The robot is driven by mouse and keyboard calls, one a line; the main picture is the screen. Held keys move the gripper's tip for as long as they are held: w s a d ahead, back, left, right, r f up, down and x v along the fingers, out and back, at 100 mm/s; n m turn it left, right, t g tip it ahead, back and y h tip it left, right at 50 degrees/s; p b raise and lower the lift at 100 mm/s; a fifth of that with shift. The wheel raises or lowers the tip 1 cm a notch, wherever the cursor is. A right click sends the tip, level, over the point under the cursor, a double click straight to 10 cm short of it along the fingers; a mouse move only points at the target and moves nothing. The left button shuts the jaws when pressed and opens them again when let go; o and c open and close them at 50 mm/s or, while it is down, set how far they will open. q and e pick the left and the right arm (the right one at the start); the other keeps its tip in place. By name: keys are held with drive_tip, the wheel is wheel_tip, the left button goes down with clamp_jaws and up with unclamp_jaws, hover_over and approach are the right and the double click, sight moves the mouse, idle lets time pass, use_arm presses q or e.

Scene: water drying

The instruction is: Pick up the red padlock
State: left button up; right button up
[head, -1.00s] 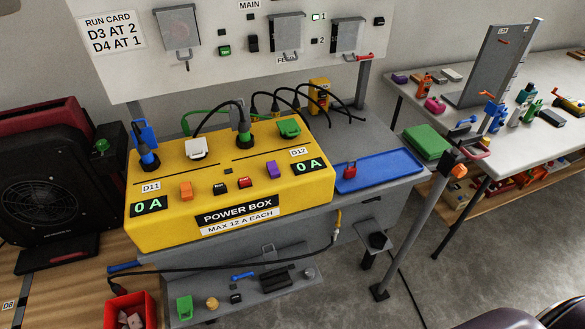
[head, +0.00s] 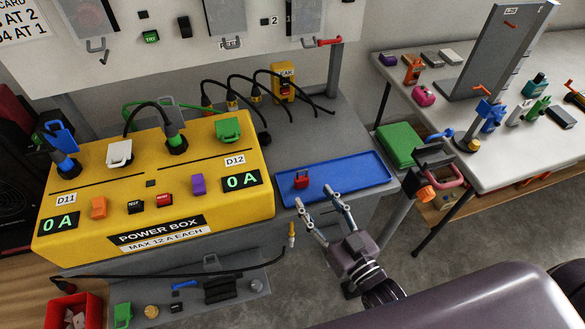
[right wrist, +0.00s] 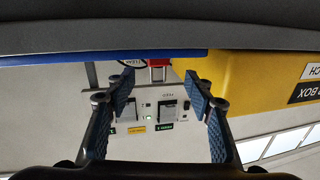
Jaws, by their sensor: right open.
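The red padlock (head: 301,180) stands on the left part of the blue tray (head: 350,174), right of the yellow power box. My right gripper (head: 314,198) is open and empty, near the tray's front edge, with its fingers pointing toward the padlock and apart from it. In the right wrist view the open fingers (right wrist: 160,92) frame a gap, and a red part of the padlock (right wrist: 157,74) shows beyond it, beside the blue tray edge (right wrist: 60,60). My left gripper is not in view.
The yellow power box (head: 150,190) with plugs and switches stands left of the tray. A green box (head: 400,145) lies right of it. Black cables (head: 262,95) loop behind. The tray's right part is bare. A white table (head: 480,100) with several small items stands at the right.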

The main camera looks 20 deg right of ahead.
sight(301, 177)
drive_tip(key=shift+w+r, duration=0.2)
drive_tip(key=shift+w, duration=0.55)
drive_tip(key=shift+w+a+r, duration=0.1)
drive_tip(key=shift+w, duration=0.25)
drive_tip(key=p+x, duration=0.1)
drive_tip(key=x, duration=0.4)
drive_tip(key=shift+r, duration=0.15)
drive_tip(key=shift+w, duration=0.4)
drive_tip(key=shift+w+a, duration=0.1)
drive_tip(key=shift+c, duration=0.9)
drive_tip(key=c, duration=1)
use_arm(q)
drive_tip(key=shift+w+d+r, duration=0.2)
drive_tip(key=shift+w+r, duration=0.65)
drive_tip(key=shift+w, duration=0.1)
use_arm(e)
drive_tip(key=shift+c, duration=0.4)
